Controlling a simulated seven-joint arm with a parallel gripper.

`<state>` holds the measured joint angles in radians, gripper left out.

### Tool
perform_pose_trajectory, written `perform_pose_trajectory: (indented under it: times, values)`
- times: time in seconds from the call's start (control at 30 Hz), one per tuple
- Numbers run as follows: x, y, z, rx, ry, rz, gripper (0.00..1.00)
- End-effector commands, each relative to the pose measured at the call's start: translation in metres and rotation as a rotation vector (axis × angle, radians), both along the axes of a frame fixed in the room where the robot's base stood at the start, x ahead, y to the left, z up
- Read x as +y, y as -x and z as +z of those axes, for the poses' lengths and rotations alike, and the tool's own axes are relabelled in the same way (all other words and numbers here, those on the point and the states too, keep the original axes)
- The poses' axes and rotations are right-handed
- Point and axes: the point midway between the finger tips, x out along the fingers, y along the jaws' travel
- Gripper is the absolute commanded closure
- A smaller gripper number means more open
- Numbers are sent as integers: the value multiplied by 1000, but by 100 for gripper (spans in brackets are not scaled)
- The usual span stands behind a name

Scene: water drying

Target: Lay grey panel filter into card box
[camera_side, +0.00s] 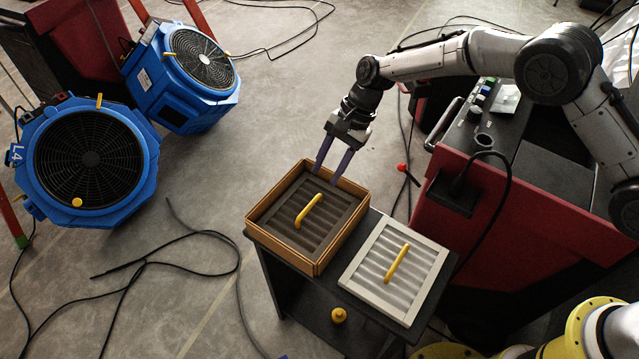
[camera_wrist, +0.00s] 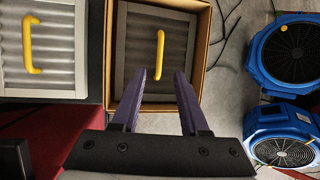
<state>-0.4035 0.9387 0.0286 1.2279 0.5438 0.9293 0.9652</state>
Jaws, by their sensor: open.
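A dark grey panel filter (camera_side: 325,215) with ribbed slats and a yellow handle (camera_side: 308,211) lies flat inside the open card box (camera_side: 280,251). In the wrist view the grey panel (camera_wrist: 133,40) sits within the box walls (camera_wrist: 204,40), its handle upright in the picture. My gripper (camera_side: 332,172) has its purple fingers apart and empty, above the far edge of the box. In the wrist view the fingertips (camera_wrist: 159,72) point toward the lower end of the handle, with nothing between them. The panel's near edge in that view is partly hidden by the fingers.
A second, white-framed panel (camera_side: 417,265) with a yellow handle lies right of the box on the same dark stand (camera_side: 283,290). A red case (camera_side: 480,215) stands at right. Blue fans (camera_side: 90,160) and loose cables lie on the floor at left.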

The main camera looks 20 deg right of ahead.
Motion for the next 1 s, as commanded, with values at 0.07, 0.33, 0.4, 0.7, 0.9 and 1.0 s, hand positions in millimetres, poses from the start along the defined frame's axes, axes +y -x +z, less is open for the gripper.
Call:
perform_pose_trajectory:
  times: [0.07,0.33,0.4,0.7,0.9,1.0]
  values:
    - [-4,-1,8,-1,0,-1,56]
    - [-7,-1,15,1,1,0,56]
    - [-7,-1,15,1,1,0,56]
    - [-45,7,79,-106,18,71,56]
    - [-111,44,160,-266,76,199,56]
    - [-143,71,192,-341,113,265,56]
